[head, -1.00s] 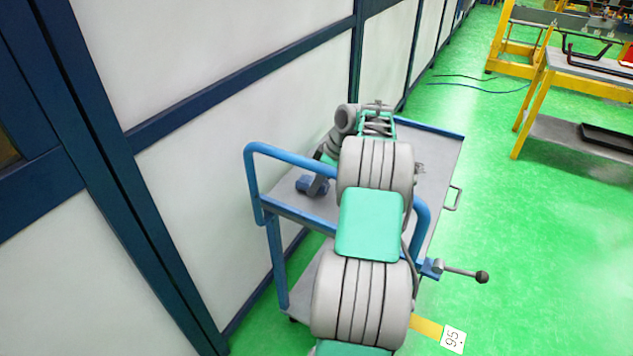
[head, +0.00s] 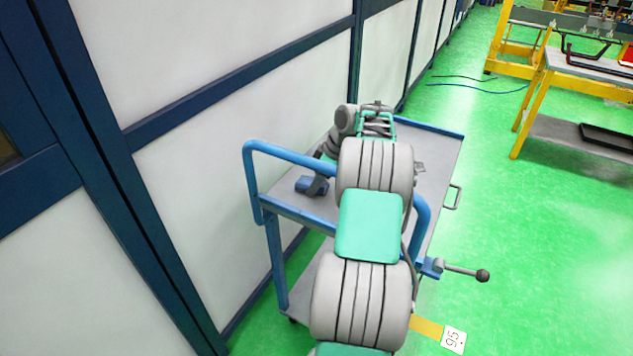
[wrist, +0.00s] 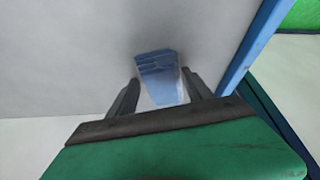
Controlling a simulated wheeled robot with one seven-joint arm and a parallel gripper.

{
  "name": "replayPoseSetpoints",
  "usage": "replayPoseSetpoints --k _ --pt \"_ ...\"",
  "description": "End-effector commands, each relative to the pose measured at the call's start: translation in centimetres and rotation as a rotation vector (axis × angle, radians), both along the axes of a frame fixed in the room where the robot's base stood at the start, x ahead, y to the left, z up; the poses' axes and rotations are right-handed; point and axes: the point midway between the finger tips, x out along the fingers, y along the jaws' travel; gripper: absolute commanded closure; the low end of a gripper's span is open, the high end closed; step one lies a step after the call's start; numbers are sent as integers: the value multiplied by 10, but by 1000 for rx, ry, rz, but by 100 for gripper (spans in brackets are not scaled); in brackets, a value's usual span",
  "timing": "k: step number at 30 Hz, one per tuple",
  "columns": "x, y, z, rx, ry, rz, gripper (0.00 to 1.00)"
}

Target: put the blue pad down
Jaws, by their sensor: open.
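The blue pad (wrist: 158,68) shows in the wrist view just beyond and between my fingertips, against the grey cart top. In the head view the blue pad (head: 306,186) is at the left side of the cart's top shelf, by the end of my arm. My gripper (wrist: 160,83) is open, with one dark finger on each side of the pad's near part. Whether a finger touches the pad cannot be told. In the head view my gripper (head: 319,183) is small and partly hidden by my own arm.
The grey cart (head: 437,165) has blue rails and a raised blue handle (head: 285,155) at the near left. A white wall with dark blue frames stands close on the left. A yellow-legged table (head: 535,105) stands at the far right.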

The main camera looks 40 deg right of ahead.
Motion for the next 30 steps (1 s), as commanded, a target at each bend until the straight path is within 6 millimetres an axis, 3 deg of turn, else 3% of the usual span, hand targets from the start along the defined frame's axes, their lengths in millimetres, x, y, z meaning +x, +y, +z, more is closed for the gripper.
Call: replayPoseSetpoints --k 1,5,18,30 --pt "-6 7 -15 24 25 5 26" --pt "-6 7 -9 24 25 6 26" --pt "-29 -12 68 14 13 1 26" --pt "-29 -12 74 12 11 2 26"
